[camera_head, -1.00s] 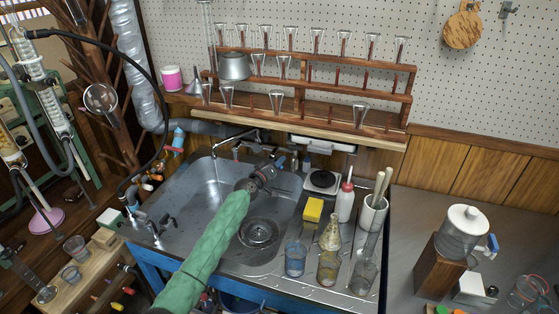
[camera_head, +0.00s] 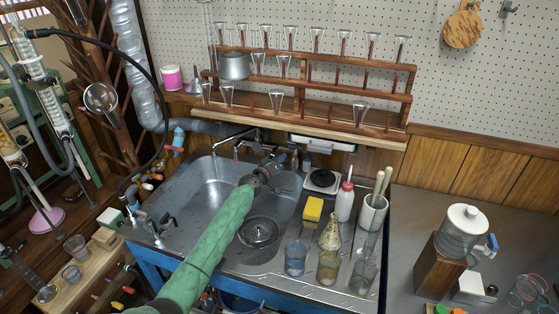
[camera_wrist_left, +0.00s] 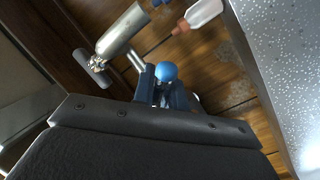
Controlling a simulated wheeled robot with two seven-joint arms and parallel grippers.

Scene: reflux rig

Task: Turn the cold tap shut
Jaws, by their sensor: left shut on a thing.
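The cold tap shows in the left wrist view as a round blue knob (camera_wrist_left: 166,72) on the metal tap fitting (camera_wrist_left: 126,32). My left gripper (camera_wrist_left: 163,88) is shut on this knob, with one blue finger on either side of it. In the head view my left gripper (camera_head: 277,162) is over the back right of the sink (camera_head: 208,187), at the end of the green-sleeved arm. The metal spout (camera_head: 233,138) is to its left. The knob is hidden or too small to make out in the head view. My right gripper is not in view.
A white scale (camera_head: 321,181), yellow sponge (camera_head: 313,209), wash bottle (camera_head: 345,201) and several glass vessels stand right of the sink. A wooden rack (camera_head: 300,101) of glassware is above the back. The basin under my arm is mostly clear.

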